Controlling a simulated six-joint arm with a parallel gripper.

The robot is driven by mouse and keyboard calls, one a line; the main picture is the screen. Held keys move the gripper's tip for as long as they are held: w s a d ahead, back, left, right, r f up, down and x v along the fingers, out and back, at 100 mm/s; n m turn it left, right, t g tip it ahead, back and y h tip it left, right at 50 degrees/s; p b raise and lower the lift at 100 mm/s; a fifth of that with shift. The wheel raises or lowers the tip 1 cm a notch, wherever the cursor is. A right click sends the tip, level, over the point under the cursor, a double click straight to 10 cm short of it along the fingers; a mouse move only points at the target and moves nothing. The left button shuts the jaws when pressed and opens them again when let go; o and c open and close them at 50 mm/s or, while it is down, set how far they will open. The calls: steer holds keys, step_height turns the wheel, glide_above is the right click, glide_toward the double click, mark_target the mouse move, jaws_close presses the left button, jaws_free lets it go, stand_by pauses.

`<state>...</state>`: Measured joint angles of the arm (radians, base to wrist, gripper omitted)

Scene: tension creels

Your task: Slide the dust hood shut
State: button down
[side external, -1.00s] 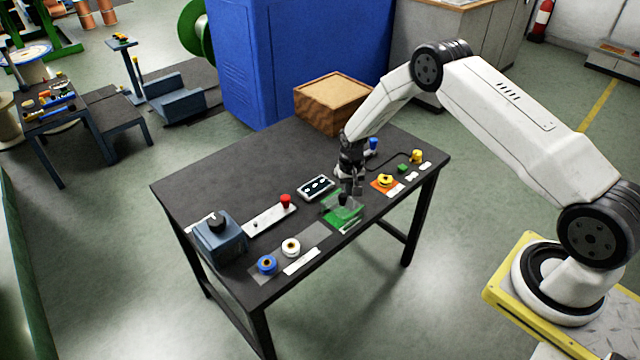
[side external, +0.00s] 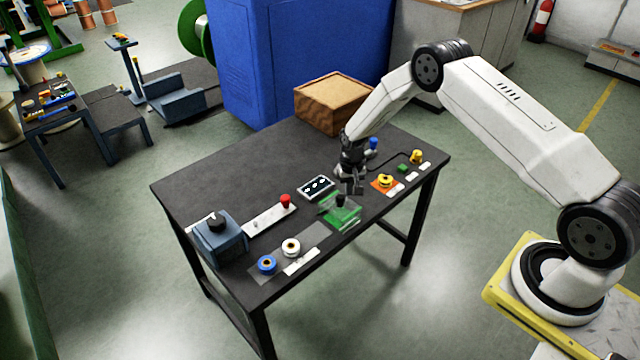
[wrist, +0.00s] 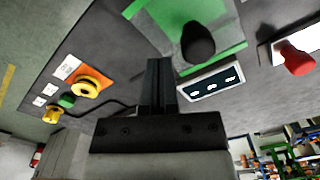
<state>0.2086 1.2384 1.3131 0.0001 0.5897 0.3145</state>
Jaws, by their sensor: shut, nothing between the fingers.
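The dust hood appears to be the clear cover with a black knob (side external: 341,201) over a green plate (side external: 350,216) near the front middle of the table. The knob also shows in the wrist view (wrist: 197,44), standing on the green plate (wrist: 228,18). I cannot tell how far the cover extends over the plate. My gripper (side external: 353,189) is shut and empty, just above and to the right of the knob in the side view, apart from it. In the wrist view its fingers (wrist: 158,75) point toward the table, below and left of the knob.
A panel with white symbols (side external: 316,187) and a red knob (side external: 286,201) lie left of the plate. A yellow button on an orange plate (side external: 385,181) is to the right. Tape rolls (side external: 290,247) and a blue box (side external: 219,240) are at left. A wooden box (side external: 334,103) stands behind.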

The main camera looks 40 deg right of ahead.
steer(key=shift+d, duration=0.2)
steer(key=shift+r, duration=0.1)
step_height(320, 180, up, 7)
stand_by(1.2)
step_height(320, 180, up, 7)
steer(key=n, duration=0.2)
glide_above(350, 211)
steer(key=s+a+r+n+t, duration=0.1)
steer(key=s+a+r, duration=0.1)
steer(key=s, duration=0.4)
steer(key=s+a+r+n, duration=0.1)
steer(key=s+a+r, duration=0.2)
steer(key=s, duration=0.4)
steer(key=s+a+r+n+t, duration=0.1)
steer(key=s+a+r+n, duration=0.1)
steer(key=s+r, duration=0.3)
steer(key=shift+s+a+t, duration=0.3)
steer(key=shift+s, duration=0.55)
